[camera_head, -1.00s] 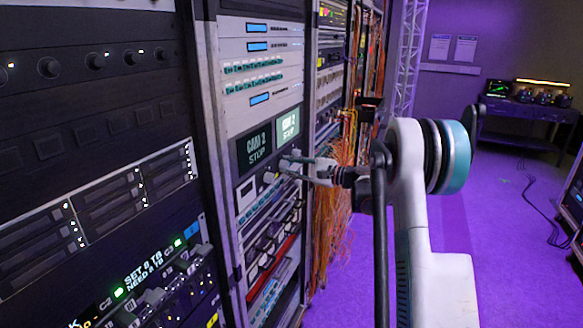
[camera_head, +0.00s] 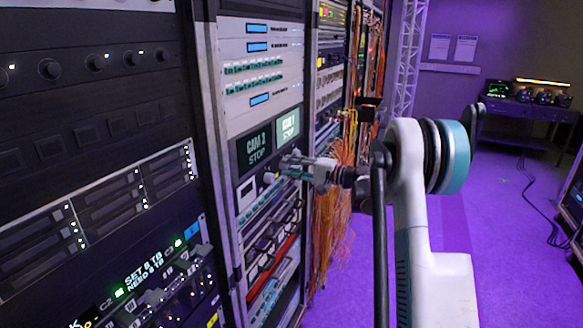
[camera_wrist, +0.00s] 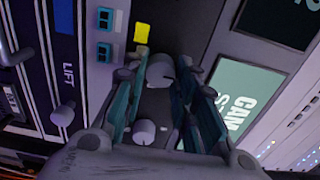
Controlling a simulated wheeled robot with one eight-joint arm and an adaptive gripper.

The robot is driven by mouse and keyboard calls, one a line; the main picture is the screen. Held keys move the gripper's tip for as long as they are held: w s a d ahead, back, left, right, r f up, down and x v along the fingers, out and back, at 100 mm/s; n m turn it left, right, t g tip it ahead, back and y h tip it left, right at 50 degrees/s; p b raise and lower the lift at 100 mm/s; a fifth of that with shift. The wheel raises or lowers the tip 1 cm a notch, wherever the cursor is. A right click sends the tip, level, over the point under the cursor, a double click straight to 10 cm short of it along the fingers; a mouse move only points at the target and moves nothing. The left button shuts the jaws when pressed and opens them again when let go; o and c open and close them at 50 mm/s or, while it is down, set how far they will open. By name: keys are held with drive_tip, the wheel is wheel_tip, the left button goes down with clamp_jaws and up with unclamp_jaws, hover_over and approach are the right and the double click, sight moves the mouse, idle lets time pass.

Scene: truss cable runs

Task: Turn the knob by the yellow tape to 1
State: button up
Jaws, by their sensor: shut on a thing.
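The yellow tape (camera_wrist: 142,33) is a small bright patch on the panel in the wrist view. A grey knob (camera_wrist: 160,68) sits just below it, between the tips of my gripper (camera_wrist: 158,72). My teal-padded fingers are shut on this knob from both sides and partly cover it. No scale marks or numbers around the knob can be read. In the head view my gripper (camera_head: 290,166) is at the rack panel, under two small screens, and hides the knob it holds.
A second pale knob (camera_wrist: 144,131) lies between my fingers, nearer the palm. Another knob (camera_wrist: 63,115) stands by the word LIFT. A pale green screen (camera_wrist: 240,100) is close to my right finger. Orange cables (camera_head: 332,215) hang beside the rack. Open floor lies to the right.

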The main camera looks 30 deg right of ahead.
idle(0.4)
drive_tip(key=o, duration=1)
drive_tip(key=shift+o, duration=0.2)
drive_tip(key=v, duration=1.2)
